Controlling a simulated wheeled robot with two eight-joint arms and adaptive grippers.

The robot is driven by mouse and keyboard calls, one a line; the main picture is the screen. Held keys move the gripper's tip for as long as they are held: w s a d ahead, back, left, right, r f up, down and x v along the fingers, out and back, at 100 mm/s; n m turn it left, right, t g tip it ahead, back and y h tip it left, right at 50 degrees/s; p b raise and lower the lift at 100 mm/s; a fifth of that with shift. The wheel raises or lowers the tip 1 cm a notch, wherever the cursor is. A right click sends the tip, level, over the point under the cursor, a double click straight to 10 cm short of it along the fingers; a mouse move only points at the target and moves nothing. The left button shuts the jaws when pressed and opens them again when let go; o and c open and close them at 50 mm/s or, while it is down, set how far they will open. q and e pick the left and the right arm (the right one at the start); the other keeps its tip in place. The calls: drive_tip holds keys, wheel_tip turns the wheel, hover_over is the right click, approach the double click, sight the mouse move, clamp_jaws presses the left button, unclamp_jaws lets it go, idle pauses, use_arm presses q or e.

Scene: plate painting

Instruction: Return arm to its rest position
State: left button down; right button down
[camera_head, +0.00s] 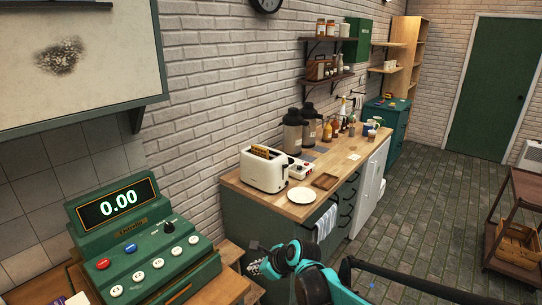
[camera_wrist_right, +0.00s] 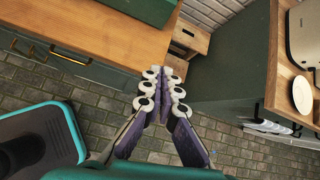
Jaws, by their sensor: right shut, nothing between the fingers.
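My right arm, teal and black, comes in at the bottom middle of the head view. Its gripper (camera_head: 257,264) is in front of the green counter's near end, to the right of the cash register. In the right wrist view the gripper (camera_wrist_right: 164,78) has its fingers together at the tips, with nothing between them. It hangs in the air over the gap between the wooden desk and the green counter. My left gripper is not in view.
A green cash register (camera_head: 150,245) showing 0.00 stands at lower left. The wooden counter (camera_head: 333,165) holds a toaster (camera_head: 264,170), a white plate (camera_head: 302,196) and several bottles. A wooden stool (camera_wrist_right: 189,35) is close by. A brown cart (camera_head: 515,205) stands right; floor between is clear.

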drive_tip(key=s+d+f+n+t+h+b, duration=0.1)
drive_tip(key=s+d+n+h+b, duration=0.2)
drive_tip(key=s+d+n, duration=2)
drive_tip(key=s+d+h, duration=0.1)
drive_tip(key=s+h, duration=0.1)
drive_tip(key=h, duration=0.1)
drive_tip(key=shift+t, duration=0.3)
drive_tip(key=shift+d, duration=0.1)
